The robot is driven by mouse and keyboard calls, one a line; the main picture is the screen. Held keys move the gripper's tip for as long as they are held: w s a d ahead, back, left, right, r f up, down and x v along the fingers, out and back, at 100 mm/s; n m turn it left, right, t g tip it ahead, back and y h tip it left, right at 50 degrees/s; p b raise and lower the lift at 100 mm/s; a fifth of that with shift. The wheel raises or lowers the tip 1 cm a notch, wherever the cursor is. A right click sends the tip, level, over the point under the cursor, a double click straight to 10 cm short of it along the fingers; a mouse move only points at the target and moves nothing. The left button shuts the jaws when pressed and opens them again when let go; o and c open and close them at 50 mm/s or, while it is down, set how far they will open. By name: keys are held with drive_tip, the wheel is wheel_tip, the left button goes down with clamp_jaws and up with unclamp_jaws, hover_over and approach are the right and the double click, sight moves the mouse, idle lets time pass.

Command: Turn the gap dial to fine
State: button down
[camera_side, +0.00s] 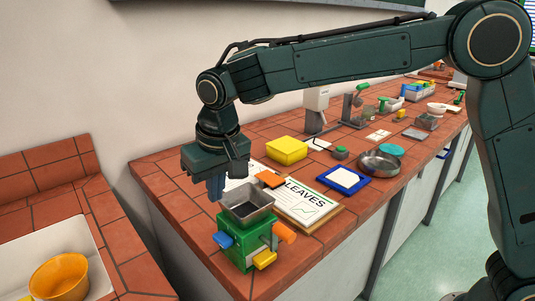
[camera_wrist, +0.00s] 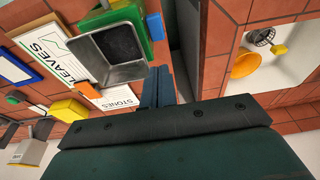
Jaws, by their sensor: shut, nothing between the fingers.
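A green mill (camera_side: 245,243) with a grey square hopper (camera_side: 247,206) on top stands at the bench's near edge. It carries a blue part (camera_side: 223,239) on its left, a yellow part (camera_side: 264,259) low at the front and an orange part (camera_side: 284,232) on its right. I cannot tell which of these is the gap dial, and no marking for fine is legible. My gripper (camera_side: 215,190) points down, shut and empty, just behind and left of the hopper. In the wrist view its blue fingers (camera_wrist: 157,87) are together beside the hopper (camera_wrist: 108,55), with the blue part (camera_wrist: 155,26) beyond.
A LEAVES board (camera_side: 305,205), an orange block (camera_side: 270,179), a yellow box (camera_side: 287,150), a blue-framed tray (camera_side: 344,180) and a round metal pan (camera_side: 379,163) lie behind the mill. A sunken basin with an orange bowl (camera_side: 59,278) is at left, past the bench edge.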

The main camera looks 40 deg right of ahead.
sight(218, 233)
drive_tip(key=x, duration=0.4)
drive_tip(key=s+x, duration=0.1)
drive_tip(key=x, duration=0.2)
drive_tip(key=shift+f, duration=0.15)
drive_tip(key=shift+s+f, duration=0.1)
drive_tip(key=shift+f, duration=0.5)
drive_tip(key=shift+f+g, duration=0.4)
drive_tip(key=shift+g, duration=0.2)
idle(0.6)
drive_tip(key=shift+w+f, duration=0.1)
drive_tip(key=shift+w, duration=0.1)
drive_tip(key=shift+w+f+g, duration=0.2)
drive_tip(key=shift+f+g, duration=0.05)
drive_tip(key=shift+g, duration=0.65)
drive_tip(key=shift+w+f, duration=0.2)
drive_tip(key=shift+w, duration=0.3)
